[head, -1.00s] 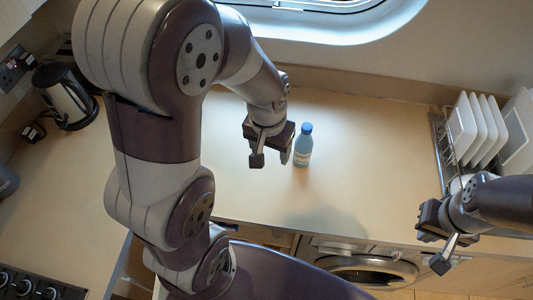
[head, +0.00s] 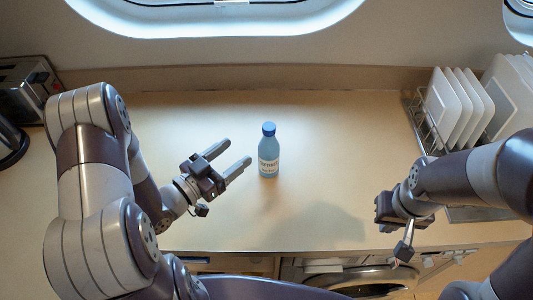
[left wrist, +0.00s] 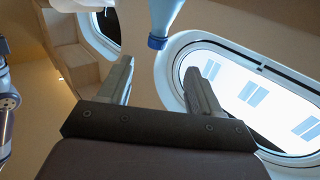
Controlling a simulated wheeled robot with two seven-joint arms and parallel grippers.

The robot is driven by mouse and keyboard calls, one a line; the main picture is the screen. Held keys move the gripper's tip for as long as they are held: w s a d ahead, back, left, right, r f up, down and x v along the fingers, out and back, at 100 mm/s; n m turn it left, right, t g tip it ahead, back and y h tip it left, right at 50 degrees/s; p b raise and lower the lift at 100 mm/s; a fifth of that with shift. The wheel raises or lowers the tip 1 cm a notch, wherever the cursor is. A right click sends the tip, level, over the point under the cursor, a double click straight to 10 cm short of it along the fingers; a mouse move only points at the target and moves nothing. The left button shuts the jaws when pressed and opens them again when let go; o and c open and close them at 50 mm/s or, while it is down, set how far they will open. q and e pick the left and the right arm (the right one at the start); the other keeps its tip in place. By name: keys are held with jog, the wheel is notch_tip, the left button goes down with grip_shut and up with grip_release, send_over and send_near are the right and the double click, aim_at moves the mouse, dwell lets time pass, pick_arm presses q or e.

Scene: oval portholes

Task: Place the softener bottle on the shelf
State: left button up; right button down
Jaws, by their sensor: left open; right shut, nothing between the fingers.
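The softener bottle (head: 268,160), light blue with a darker blue cap and a pale label, stands upright on the counter. My left gripper (head: 239,152) is open and empty to the left of the bottle, its fingers pointing toward it, with a small gap between. In the left wrist view the bottle (left wrist: 164,16) appears cap down at the top edge, beyond the two spread fingers (left wrist: 162,72); its lower body is cut off. My right gripper (head: 404,248) is shut and empty near the counter's front edge at the right. I cannot make out a shelf in the head view.
A dish rack (head: 428,135) with several white plates (head: 458,108) stands at the back right. A toaster (head: 30,88) is at the far left. The counter (head: 330,150) is clear between the bottle and rack. A washing machine (head: 350,278) sits below the front edge.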

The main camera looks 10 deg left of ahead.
aim_at(264, 131)
pick_arm(q)
jog(key=p+x, duration=0.2)
jog(key=x, duration=0.3)
jog(key=p+x, duration=0.1)
jog(key=x, duration=0.5)
jog(key=shift+w+d+r+p, duration=0.15)
jog(key=shift+d+r+p, duration=0.1)
jog(key=shift+d+p, duration=0.15)
jog(key=shift+w+d+f, duration=0.1)
jog(key=shift+w+f, duration=0.05)
jog(key=shift+w, duration=0.05)
jog(key=shift+s, duration=0.1)
jog(key=c, duration=1.1)
grip_shut()
